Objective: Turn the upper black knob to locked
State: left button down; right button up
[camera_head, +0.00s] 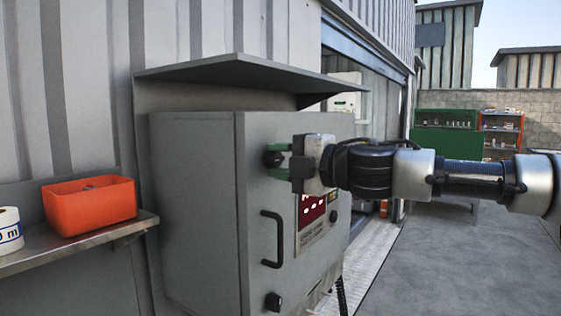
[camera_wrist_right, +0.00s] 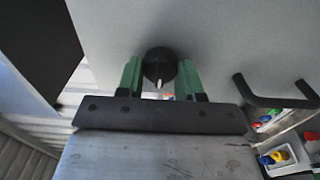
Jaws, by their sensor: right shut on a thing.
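The upper black knob (camera_head: 272,158) is on the front door of the grey cabinet (camera_head: 195,200), above the black door handle (camera_head: 265,240). My right gripper (camera_head: 280,160) comes in from the right, with its green fingers on both sides of the knob. In the right wrist view, the round black knob (camera_wrist_right: 160,66) with a white mark sits between the two green fingertips (camera_wrist_right: 160,75), which are shut on it. The white mark points down toward the gripper's body in that view. A lower black knob (camera_head: 273,302) is near the door's bottom. My left gripper is out of view.
A red display panel (camera_head: 312,210) is on the cabinet front, right of the handle. A sloped grey canopy (camera_head: 235,72) covers the cabinet top. An orange bin (camera_head: 90,207) and a white roll (camera_head: 10,230) stand on a shelf at the left. Floor at the right is clear.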

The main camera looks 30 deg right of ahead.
dwell(0.5)
jog(key=o, duration=0.9)
jog(key=shift+s, duration=0.1)
jog(key=b+v, duration=0.3)
jog(key=v, duration=0.7)
jog(key=shift+s+d+f, duration=0.1)
jog(key=shift+s+d, duration=0.1)
jog(key=shift+s, duration=0.05)
